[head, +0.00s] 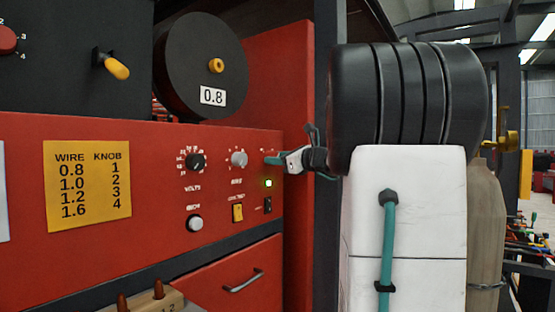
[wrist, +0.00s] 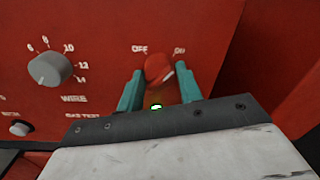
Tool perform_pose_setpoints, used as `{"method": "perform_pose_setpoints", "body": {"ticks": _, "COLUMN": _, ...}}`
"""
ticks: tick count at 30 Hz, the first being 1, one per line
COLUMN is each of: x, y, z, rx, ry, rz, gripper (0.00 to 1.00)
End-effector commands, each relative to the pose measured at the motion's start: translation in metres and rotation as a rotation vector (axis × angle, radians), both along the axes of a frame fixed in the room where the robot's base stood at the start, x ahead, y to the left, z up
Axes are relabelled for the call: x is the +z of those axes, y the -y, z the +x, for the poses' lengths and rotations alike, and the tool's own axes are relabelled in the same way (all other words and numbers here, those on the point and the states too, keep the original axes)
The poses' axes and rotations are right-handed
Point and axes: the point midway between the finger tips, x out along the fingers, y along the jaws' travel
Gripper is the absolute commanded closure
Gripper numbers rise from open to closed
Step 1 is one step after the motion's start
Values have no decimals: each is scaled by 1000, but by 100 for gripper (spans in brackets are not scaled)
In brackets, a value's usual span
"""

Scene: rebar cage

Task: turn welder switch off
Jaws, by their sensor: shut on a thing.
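The welder (head: 120,215) is a red cabinet with a control panel. Its switch, a red rotary knob (wrist: 157,68), shows in the wrist view between the labels OFF at left and ON at right. A white mark on the knob's lower right side seems to face the ON side. My gripper (wrist: 160,80) has its teal fingers on either side of the knob, shut on it. In the head view my gripper (head: 272,159) reaches the panel's right end and hides the knob.
Left of the switch are the wire dial (wrist: 50,68) and volts knob (head: 195,162). Below are a yellow switch (head: 237,213) and a black rocker (head: 268,205). A wire spool (head: 200,60) and yellow chart (head: 87,185) are further left. A gas cylinder (head: 487,220) stands at right.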

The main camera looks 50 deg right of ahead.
Motion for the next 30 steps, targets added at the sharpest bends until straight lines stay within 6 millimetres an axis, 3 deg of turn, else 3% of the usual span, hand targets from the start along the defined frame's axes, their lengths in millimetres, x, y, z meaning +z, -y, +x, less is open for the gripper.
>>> {"method": "perform_pose_setpoints", "body": {"ticks": 30, "x": -4, "y": 1, "z": 0, "rx": 2, "ry": 69, "rz": -918, "gripper": 87}}
